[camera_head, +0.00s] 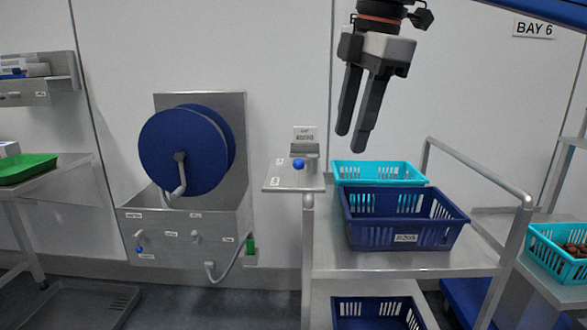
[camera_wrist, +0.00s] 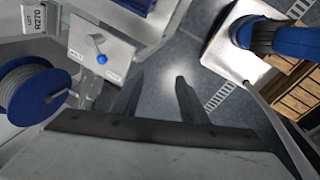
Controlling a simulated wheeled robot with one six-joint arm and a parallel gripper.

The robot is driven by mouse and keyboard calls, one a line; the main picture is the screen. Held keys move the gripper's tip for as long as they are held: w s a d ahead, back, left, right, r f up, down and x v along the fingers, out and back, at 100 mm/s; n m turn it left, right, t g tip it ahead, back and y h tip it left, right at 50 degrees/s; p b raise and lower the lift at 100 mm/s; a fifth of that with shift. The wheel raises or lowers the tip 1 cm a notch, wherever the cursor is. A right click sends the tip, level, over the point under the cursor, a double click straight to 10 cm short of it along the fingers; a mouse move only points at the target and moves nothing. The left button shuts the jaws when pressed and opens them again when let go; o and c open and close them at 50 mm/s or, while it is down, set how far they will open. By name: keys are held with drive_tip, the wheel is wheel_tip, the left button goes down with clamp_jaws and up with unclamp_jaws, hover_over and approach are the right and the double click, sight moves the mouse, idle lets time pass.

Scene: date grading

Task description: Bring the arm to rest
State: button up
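My gripper (camera_head: 352,142) hangs from the top of the head view with its fingers pointing down. It is above and in front of the cart with the crates. In the wrist view my gripper (camera_wrist: 158,78) shows two dark fingers set apart, with bare floor between them. Nothing is held between the fingers.
A dark blue crate (camera_head: 404,237) and a turquoise crate (camera_head: 378,165) stand on a metal cart (camera_head: 330,262). A blue hose reel (camera_head: 186,150) is at the left wall. A cart handrail (camera_head: 470,175) rises at right.

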drive_tip(key=s+d+f+m, duration=0.4)
drive_tip(key=d+f+m, duration=0.2)
drive_tip(key=f, duration=0.6)
drive_tip(key=s+d+f+m+t+h, duration=0.1)
drive_tip(key=s+d+f+m, duration=0.2)
drive_tip(key=d+f+m, duration=0.4)
drive_tip(key=s+d+f+m+t, duration=0.1)
drive_tip(key=s+d+f+m, duration=0.3)
drive_tip(key=f, duration=1.4)
drive_tip(key=d+m, duration=0.2)
drive_tip(key=m, duration=0.2)
drive_tip(key=shift+s+d+f+h, duration=0.15)
drive_tip(key=shift+s+h, duration=0.15)
drive_tip(key=shift+c, duration=0.4)
